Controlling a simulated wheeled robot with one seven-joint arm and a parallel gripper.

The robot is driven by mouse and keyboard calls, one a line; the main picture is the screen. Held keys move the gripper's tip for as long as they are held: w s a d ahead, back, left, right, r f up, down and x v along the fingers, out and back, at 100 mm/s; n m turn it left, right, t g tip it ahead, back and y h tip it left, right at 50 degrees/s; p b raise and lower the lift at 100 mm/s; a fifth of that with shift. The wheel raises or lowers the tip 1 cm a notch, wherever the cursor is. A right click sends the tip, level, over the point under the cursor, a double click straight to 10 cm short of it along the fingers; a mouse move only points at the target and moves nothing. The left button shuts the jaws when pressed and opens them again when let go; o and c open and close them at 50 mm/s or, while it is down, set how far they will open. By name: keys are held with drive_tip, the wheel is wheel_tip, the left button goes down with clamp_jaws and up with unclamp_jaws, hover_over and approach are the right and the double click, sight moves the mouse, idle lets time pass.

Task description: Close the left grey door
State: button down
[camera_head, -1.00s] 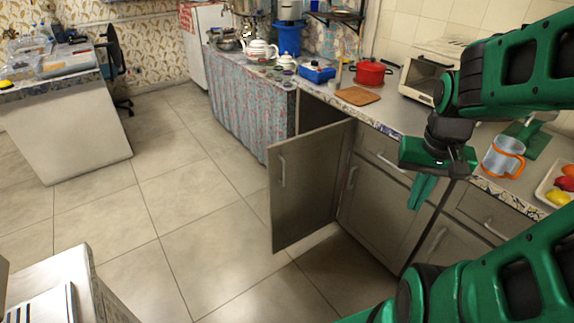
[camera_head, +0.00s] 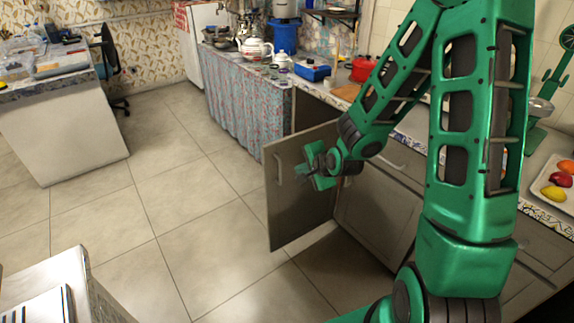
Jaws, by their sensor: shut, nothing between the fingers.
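The left grey door (camera_head: 290,215) of the lower cabinet stands open, swung out over the floor, with its outer face and vertical handle (camera_head: 279,168) towards me. The dark cabinet opening (camera_head: 310,108) shows behind it. My gripper (camera_head: 302,172) is shut and empty. It is in front of the upper part of the door, to the right of the handle, with its fingers pointing left. I cannot tell whether it touches the door. My green arm hides part of the counter and the neighbouring cabinet fronts.
A grey cabinet front (camera_head: 362,215) is right of the open door. The counter carries a red pot (camera_head: 364,70), a blue box (camera_head: 312,71), a white teapot (camera_head: 256,50) and a fruit tray (camera_head: 543,188). The tiled floor (camera_head: 190,210) left of the door is clear.

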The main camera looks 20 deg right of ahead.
drive_tip(key=w+r+x, duration=0.2)
drive_tip(key=x, duration=1.1)
drive_tip(key=shift+a+r, duration=0.2)
drive_tip(key=shift+a, duration=0.05)
drive_tip(key=shift+w, duration=0.1)
